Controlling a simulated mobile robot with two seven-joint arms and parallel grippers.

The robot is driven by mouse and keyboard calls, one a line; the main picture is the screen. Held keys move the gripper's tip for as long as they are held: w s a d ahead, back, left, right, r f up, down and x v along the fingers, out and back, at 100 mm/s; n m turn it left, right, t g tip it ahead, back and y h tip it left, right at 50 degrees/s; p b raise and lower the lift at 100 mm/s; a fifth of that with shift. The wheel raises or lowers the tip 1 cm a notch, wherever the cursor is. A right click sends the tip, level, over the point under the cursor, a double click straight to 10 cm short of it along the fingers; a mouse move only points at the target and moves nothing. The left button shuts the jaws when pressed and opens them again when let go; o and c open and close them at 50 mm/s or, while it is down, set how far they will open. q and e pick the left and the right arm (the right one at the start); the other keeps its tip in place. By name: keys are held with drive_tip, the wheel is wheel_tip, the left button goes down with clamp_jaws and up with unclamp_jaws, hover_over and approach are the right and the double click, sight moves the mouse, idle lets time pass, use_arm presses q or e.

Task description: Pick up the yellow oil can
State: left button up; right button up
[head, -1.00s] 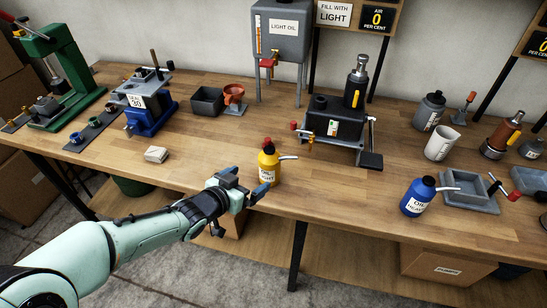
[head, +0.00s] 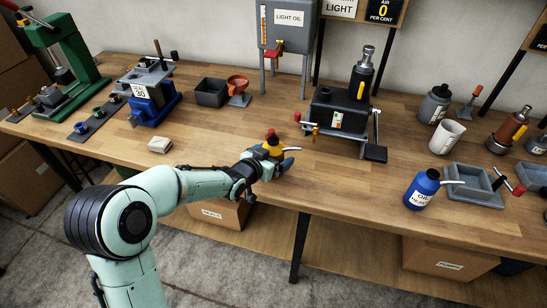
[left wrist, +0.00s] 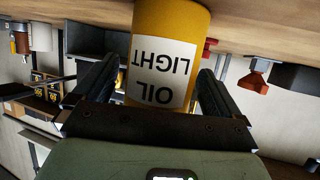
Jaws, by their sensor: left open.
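The yellow oil can (head: 273,148) stands on the wooden workbench near its front edge. In the head view its lower part is hidden behind my left gripper (head: 272,168). In the left wrist view the oil can (left wrist: 170,20) appears upside down, with its white "OIL LIGHT" label facing the camera. My left gripper (left wrist: 155,95) is open, with one finger on each side of the can's body. I cannot tell whether the fingers touch it. My right gripper is not in view.
A blue oil can (head: 422,190) stands to the right on the workbench (head: 340,190). A black machine (head: 335,118) stands behind the yellow can. A pale block (head: 160,145) lies to the left. The bench between the yellow and blue cans is clear.

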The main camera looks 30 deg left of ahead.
sight(273, 140)
use_arm(q)
drive_tip(key=shift+c, duration=0.3)
drive_tip(key=c, duration=1.4)
drive_tip(key=shift+w, duration=0.1)
drive_tip(key=shift+c, duration=0.2)
drive_tip(key=shift+r, duration=0.1)
drive_tip(key=shift+r, duration=0.5)
wheel_tip(273, 140, up, 11)
drive_tip(key=p, duration=0.4)
wheel_tip(273, 140, up, 8)
drive_tip(key=p, duration=0.5)
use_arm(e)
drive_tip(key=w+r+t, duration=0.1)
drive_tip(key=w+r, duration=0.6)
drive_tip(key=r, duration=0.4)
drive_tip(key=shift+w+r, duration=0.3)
